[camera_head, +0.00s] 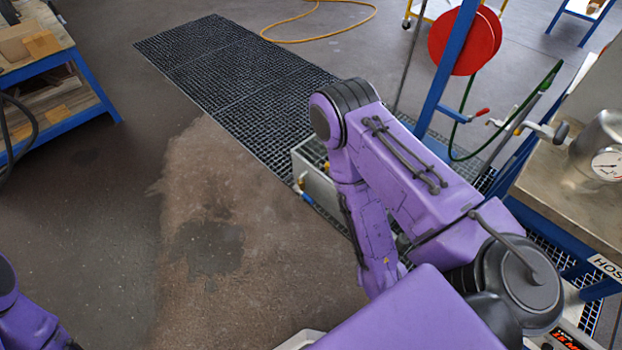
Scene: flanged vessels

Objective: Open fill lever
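Nothing visible is labelled as the fill lever, so I cannot tell which handle it is. A small red-handled lever (482,112) sits by the blue post, near the green hose. A metal fitting with a dark knob (561,132) projects left from a steel vessel (603,138) on the bench at the right. A small blue handle (307,197) with brass parts is on the front of a grey tank (318,182). My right arm is folded across the middle, partly covering the tank; its gripper is not visible. Only part of my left arm shows at the lower left, without its gripper.
A blue post (447,68) carries a red hose reel (463,42). The steel-topped bench (575,205) at the right has a pressure gauge (607,164) above it. Dark floor grating (225,75) runs behind the tank. A blue-framed shelf (92,82) stands upper left. The left-centre floor is clear.

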